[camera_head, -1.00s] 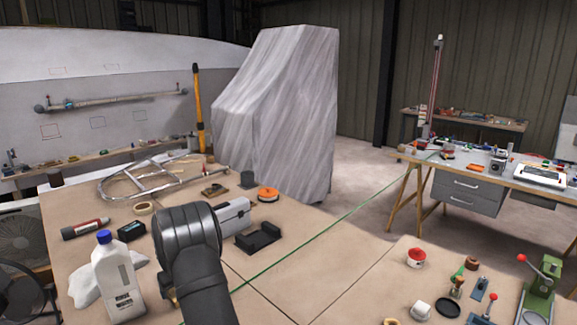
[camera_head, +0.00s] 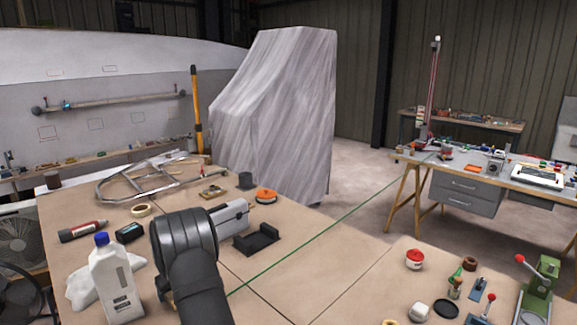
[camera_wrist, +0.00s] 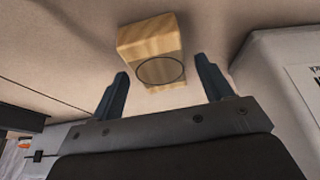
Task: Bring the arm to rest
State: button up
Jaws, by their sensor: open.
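My gripper (camera_wrist: 161,66) shows in the wrist view with its two dark fingers apart and nothing between them. A pale wooden block (camera_wrist: 152,44) with a dark ring mark lies on the bench top (camera_wrist: 65,55) just beyond the fingertips, apart from them as far as I can tell. In the head view my dark arm reaches over the near left part of the bench top (camera_head: 310,270). It hides my gripper and the wooden block there.
A white bottle (camera_head: 113,285) with a blue cap stands left of my arm. A metal frame (camera_head: 150,180) lies behind. Free bench space lies right of the green line.

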jog(key=v, duration=1.1)
jog(key=x, duration=1.1)
jog(key=shift+f, duration=0.35)
jog(key=shift+w+r, duration=0.1)
jog(key=shift+r, duration=0.15)
notch_tip(320, 180, up, 3)
jog(key=shift+r, duration=0.2)
jog(key=d+r, duration=0.7)
jog(key=d, duration=0.5)
jog(key=w+d+m, duration=0.2)
jog(key=w+d, duration=0.1)
jog(key=d, duration=1.1)
jog(key=s+d+m+h, duration=0.1)
jog(key=s+d+m, duration=0.2)
jog(key=d, duration=1.7)
jog(key=s+d+m+t+h, duration=0.1)
jog(key=s+d+m, duration=0.3)
jog(key=d, duration=1.6)
jog(key=shift+s+d+h, duration=0.25)
jog(key=shift+s+h, duration=0.2)
jog(key=shift+h, duration=0.15)
